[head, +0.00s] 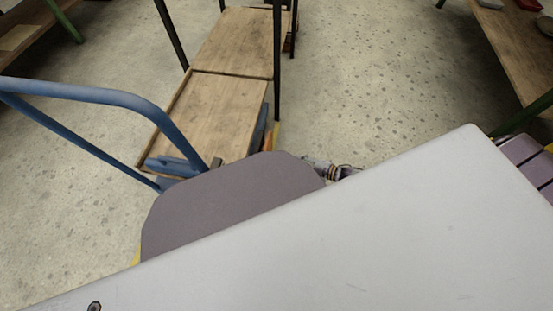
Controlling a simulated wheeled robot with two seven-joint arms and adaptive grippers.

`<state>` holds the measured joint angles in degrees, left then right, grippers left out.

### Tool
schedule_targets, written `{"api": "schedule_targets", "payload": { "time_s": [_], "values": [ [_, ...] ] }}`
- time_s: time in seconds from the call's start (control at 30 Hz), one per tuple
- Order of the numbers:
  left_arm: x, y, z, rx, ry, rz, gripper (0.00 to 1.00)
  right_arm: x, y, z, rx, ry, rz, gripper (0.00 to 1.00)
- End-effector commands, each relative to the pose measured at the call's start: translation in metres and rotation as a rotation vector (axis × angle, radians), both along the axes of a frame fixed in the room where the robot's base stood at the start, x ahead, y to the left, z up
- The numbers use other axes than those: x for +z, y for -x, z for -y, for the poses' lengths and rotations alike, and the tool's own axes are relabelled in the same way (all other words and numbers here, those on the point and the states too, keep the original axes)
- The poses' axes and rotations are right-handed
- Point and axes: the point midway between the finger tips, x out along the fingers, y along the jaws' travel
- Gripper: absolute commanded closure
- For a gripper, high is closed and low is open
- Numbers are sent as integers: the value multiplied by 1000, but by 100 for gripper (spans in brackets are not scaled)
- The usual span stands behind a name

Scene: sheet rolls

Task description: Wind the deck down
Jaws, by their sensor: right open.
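A wooden deck (222,118) with a darker rim shows at the upper left of centre, with blue parts at its near edge. A bent blue tube handle (95,93) rises to its left. My right gripper (345,171) is small and partly hidden in the middle of the view, behind the edge of a large pale panel. It is open and apart from the deck, to its right. I see nothing held in it. No crank shows clearly. My left gripper is not in view.
A second wooden board (236,42) adjoins the deck at the back, with dark upright posts beside it. Wooden tables stand at the upper right (508,38) and upper left (22,36). Speckled floor (375,75) lies clear between. The pale panel hides the lower right.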

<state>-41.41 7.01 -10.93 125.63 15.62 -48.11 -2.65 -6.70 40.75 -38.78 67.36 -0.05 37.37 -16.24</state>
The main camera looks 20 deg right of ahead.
Motion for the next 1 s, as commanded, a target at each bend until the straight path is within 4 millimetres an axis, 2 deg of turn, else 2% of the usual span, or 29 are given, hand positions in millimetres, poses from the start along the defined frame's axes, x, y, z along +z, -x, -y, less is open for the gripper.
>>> {"api": "schedule_targets", "payload": {
  "time_s": [0.5, 1.0],
  "values": [
    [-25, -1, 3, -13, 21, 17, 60, -18, -42, -36, 1, -1, 2, 59],
    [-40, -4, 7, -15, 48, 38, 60, -31, -75, -65, 0, 0, 0, 59]
  ]
}}
